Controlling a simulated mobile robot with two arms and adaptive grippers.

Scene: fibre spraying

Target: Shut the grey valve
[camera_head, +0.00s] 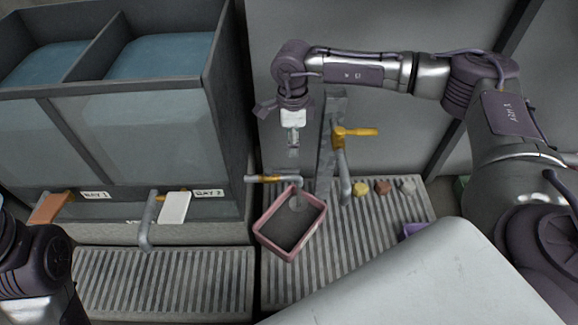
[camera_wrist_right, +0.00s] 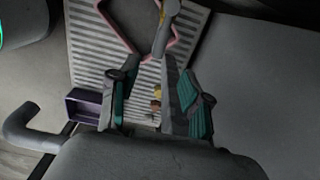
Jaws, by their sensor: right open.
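Below the glass tank, a pale grey-white valve handle (camera_head: 174,207) sits beside a grey spout (camera_head: 146,222) near the "BAY 2" label. An orange handle (camera_head: 50,208) is further left, near the "BAY 1" label. My right gripper (camera_head: 293,150) hangs down, well to the right of and above the pale handle, touching nothing that I can see. In the right wrist view my right gripper (camera_wrist_right: 150,95) is open and empty, its teal-padded fingers apart. My left arm shows only at the lower left; its fingers are out of view.
A pink-rimmed tray (camera_head: 262,236) stands on the ribbed grating (camera_head: 350,240) below my right gripper. A yellow-handled tap (camera_head: 355,132) and a yellow-banded pipe (camera_head: 265,178) are close by. Small yellow (camera_head: 360,188), brown (camera_head: 382,187) and grey (camera_head: 407,185) pieces lie right. A purple box (camera_wrist_right: 85,106) shows too.

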